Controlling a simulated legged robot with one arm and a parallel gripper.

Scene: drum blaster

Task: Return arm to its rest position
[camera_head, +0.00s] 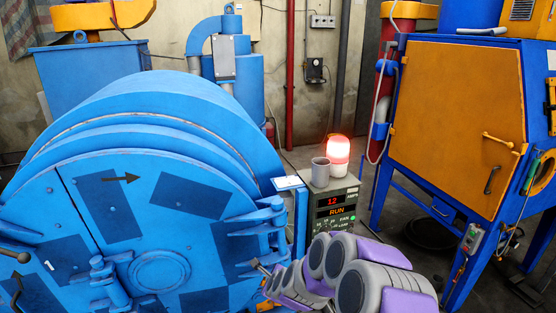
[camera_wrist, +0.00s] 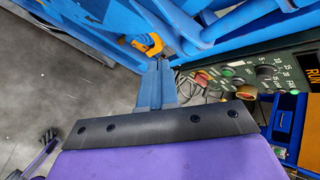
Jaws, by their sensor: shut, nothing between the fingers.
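My arm (camera_head: 360,272), grey and purple, reaches forward from the lower right in the head view. Its end lies low in front of the control box (camera_head: 332,217), beside the blue drum machine (camera_head: 160,265); the gripper's details are mostly hidden there by the arm. In the wrist view, my gripper (camera_wrist: 155,128) shows as a purple jaw with a dark bolted edge across the bottom. It is shut and empty.
A red lamp (camera_head: 338,152) glows on the box beside a grey mug (camera_head: 320,172). The box's display reads 12 and RUN. An orange-doored blue cabinet (camera_head: 455,120) stands at the right. Grey floor (camera_wrist: 70,70) is open at the left in the wrist view.

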